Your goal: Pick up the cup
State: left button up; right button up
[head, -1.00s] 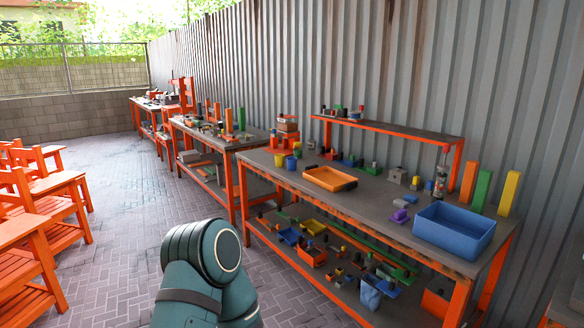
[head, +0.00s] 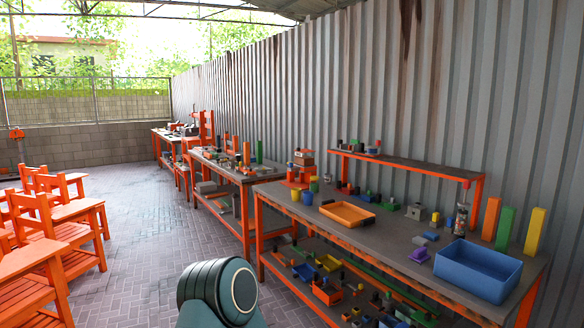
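Several small cup-like containers stand at the left end of the nearest workbench (head: 400,238), and I cannot tell which is the cup. One is a small blue cup (head: 307,198). Neither of my grippers is in view. Only a dark teal link of my own arm shows at the bottom, left of the bench and apart from the cups.
An orange tray (head: 347,214) and a large blue bin (head: 478,270) sit on the bench. Colored blocks (head: 505,228) stand behind the bin. Orange chairs (head: 60,215) line the left. The paved floor (head: 150,225) between is clear.

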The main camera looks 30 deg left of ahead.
aim_at(308, 196)
jog(key=i+j+u, duration=0.3)
jog(key=j, duration=0.2)
jog(key=i+j+u, duration=0.75)
jog(key=i+u, duration=0.85)
jog(key=i, duration=1.25)
jog(key=i+z, duration=0.35)
jog(key=i, duration=0.3)
jog(key=i+j+z, duration=0.2)
jog(key=i+z, duration=0.2)
jog(key=i, duration=0.2)
jog(key=i+z, duration=0.25)
jog(key=z, duration=0.2)
jog(key=i+j+z, duration=0.1)
jog(key=z, duration=0.35)
jog(key=i+j+z, duration=0.2)
jog(key=z, duration=0.25)
jog(key=i, duration=0.1)
